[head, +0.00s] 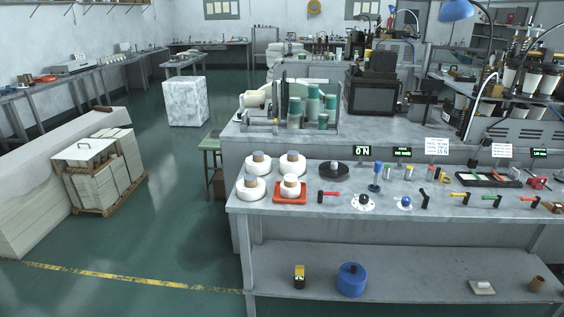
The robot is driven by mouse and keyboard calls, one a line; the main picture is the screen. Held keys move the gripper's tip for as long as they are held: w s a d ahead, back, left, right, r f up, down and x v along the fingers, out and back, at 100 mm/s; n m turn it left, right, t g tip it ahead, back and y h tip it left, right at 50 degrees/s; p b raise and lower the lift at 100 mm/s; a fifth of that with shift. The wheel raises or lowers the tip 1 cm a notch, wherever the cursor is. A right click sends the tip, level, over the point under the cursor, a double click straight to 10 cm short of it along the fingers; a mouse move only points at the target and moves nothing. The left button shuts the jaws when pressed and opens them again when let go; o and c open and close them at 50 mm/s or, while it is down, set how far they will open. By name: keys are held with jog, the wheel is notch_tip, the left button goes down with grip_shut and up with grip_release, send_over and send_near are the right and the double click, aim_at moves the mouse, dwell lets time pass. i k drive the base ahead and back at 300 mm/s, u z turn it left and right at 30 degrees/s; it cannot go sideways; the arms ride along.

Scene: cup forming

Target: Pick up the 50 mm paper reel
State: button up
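One is at the front left (250,191), one at the back left (256,168), and one at the back right (293,167). My gripper is not in view.
The workbench (340,208) also carries a black disc (334,169), coloured-handled tools and a dark tray (487,178). Behind stands a machine with green cylinders (312,106). A stool (211,145) stands left of the bench. A paper-stack pallet (105,172) is further left, with open green floor between.

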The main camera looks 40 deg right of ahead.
aim_at(258, 163)
jog(key=z, duration=0.8)
jog(key=k, duration=1)
jog(key=i, duration=0.85)
